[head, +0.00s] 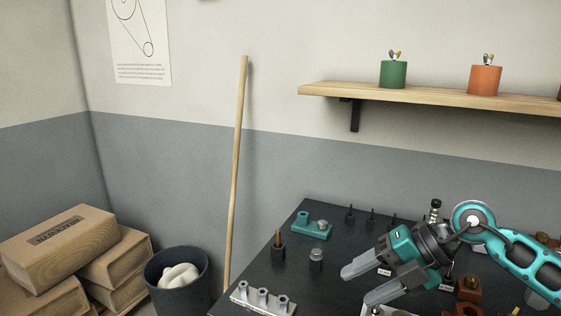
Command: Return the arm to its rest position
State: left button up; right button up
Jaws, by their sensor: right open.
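My right gripper (362,283) shows in the head view at the lower right. Its arm comes in from the right edge, teal and dark grey. Its two grey fingers point left and are spread apart, with nothing between them. It hovers over the dark bench top (322,262). My left gripper is not in view.
The bench holds a teal block (312,226), a grey rack (263,298), a brass-topped post (278,246), and orange-brown parts (468,290) under my arm. A shelf (430,97) carries canisters. A wooden pole (236,170), bin (178,285) and boxes (57,245) stand left.

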jog(key=s+a+r+t+y, duration=0.2)
jog(key=a+r+y, duration=0.25)
jog(key=a, duration=0.35)
notch_tip(320, 180, up, 6)
jog(key=w+m+t+y, duration=0.1)
jog(key=w+m+t, duration=0.1)
jog(key=m+t, duration=1)
jog(key=s+d+f+m+h, duration=0.3)
jog(key=d+f+m+h, duration=0.9)
jog(key=f+m+h, duration=0.3)
jog(key=s+f+m+g, duration=0.2)
jog(key=s+f+g, duration=0.4)
jog(key=s, duration=0.5)
jog(key=s+f+m+g, duration=0.1)
jog(key=s+f+g, duration=0.55)
jog(key=s, duration=0.35)
jog(key=w+a+f+t+y, duration=0.2)
jog(key=w+a+f+t, duration=0.1)
jog(key=w+f+t, duration=0.4)
jog(key=shift+w+a+f, duration=0.25)
jog(key=shift+w+f, duration=0.1)
jog(key=shift+f, duration=0.55)
